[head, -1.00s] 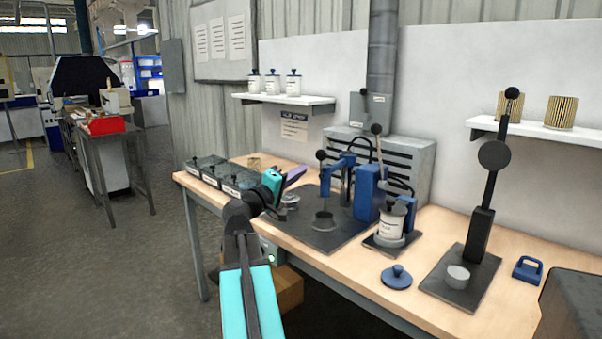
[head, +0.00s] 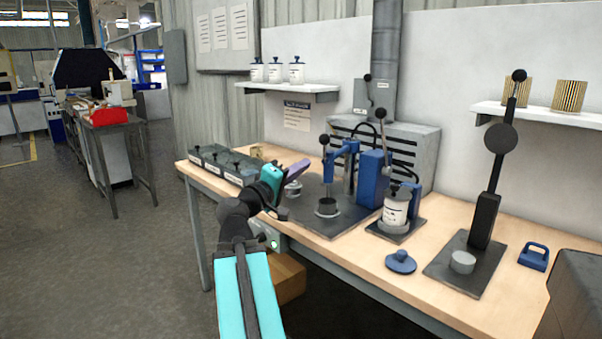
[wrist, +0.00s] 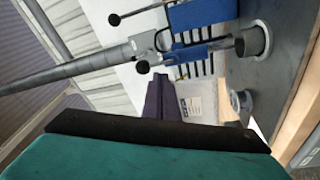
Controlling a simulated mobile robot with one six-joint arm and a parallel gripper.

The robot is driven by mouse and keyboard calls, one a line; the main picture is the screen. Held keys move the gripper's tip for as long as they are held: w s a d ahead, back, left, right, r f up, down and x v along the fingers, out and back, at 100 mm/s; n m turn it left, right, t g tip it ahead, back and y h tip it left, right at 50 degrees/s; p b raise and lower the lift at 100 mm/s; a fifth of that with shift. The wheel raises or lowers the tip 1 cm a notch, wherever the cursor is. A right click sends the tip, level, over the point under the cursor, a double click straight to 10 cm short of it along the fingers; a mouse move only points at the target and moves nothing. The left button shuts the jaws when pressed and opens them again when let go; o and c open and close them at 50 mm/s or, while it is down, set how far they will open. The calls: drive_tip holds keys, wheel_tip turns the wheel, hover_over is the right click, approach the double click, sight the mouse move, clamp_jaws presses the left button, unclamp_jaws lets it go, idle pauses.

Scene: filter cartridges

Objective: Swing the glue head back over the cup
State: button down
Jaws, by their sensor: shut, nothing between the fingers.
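The glue head (head: 346,147) is a blue swing arm with a black-knobbed vertical rod on a dark base plate. Its rod stands over a dark grey round piece (head: 327,208); contact cannot be told. A small silver round piece (head: 293,188) sits to its left, partly beside my gripper. I cannot tell which of the two is the cup. My gripper (head: 300,168) has purple fingers, shut and empty, left of the glue head and apart from it. In the wrist view, the fingers (wrist: 158,95) point toward the blue arm (wrist: 205,48); the silver piece (wrist: 241,101) is to their right.
A white pot (head: 396,208) in a blue stand, a blue lid (head: 401,262) and a black lever press (head: 484,215) are to the right. Dark lidded boxes (head: 222,165) line the bench's left end. Bare wood (head: 350,257) shows along the bench's front.

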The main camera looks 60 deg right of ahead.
drive_tip(key=shift+s+a+f+b, duration=0.15)
drive_tip(key=shift+a+b, duration=0.25)
drive_tip(key=shift+b, duration=0.65)
drive_tip(key=shift+s+a+f+b, duration=0.1)
drive_tip(key=shift+s+a+b, duration=0.2)
drive_tip(key=shift+b, duration=0.75)
drive_tip(key=shift+w+a+r, duration=0.1)
drive_tip(key=shift+w+r, duration=0.05)
